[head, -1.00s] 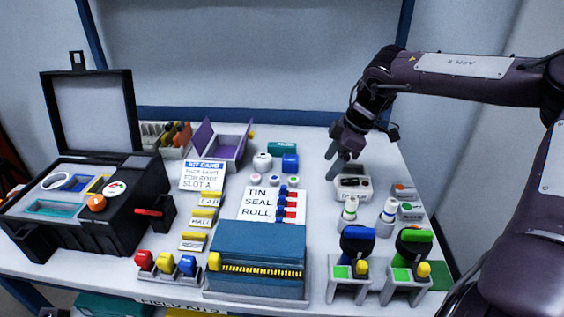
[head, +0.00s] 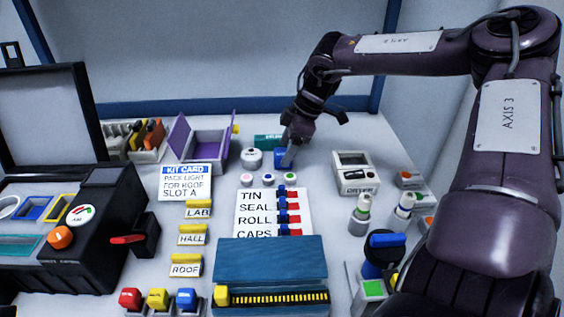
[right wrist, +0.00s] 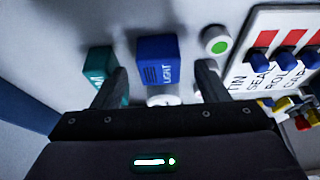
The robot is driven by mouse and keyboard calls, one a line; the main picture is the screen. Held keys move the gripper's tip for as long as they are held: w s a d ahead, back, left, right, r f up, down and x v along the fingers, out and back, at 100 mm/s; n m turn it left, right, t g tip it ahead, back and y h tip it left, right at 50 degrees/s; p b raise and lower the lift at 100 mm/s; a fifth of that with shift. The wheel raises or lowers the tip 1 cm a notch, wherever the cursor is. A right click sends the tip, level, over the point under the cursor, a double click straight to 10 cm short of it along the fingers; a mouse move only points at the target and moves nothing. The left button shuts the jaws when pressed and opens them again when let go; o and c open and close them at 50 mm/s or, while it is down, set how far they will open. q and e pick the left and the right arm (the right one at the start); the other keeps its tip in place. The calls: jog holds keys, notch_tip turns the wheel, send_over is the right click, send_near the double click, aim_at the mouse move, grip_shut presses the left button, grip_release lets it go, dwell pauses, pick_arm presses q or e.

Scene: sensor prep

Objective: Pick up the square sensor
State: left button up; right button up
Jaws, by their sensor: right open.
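A blue square-sided sensor block (head: 279,156) stands at the back middle of the table, partly covered by my right gripper (head: 288,161). In the right wrist view the blue block (right wrist: 157,60) bears the word LIGHT. My right gripper (right wrist: 162,84) is open there. The blue block appears between its two fingers and beyond the tips; I see no contact. A teal box (right wrist: 98,66) is beside the left finger, and also shows in the head view (head: 266,141). A round white sensor (head: 251,158) sits left of the blue block. My left gripper is not in view.
Small round buttons (head: 268,179) and a label card (head: 262,209) lie in front. A white dryer (head: 353,172) stands to the right, a purple open box (head: 200,138) to the left. A black case (head: 125,205) is at the far left. Clear table lies between block and dryer.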

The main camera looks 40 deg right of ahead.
jog(key=x, duration=0.2)
jog(key=shift+w+a+f+b, duration=0.1)
jog(key=shift+f+b, duration=0.2)
jog(key=shift+f, duration=0.05)
jog(key=c, duration=1)
jog(key=shift+r, duration=0.15)
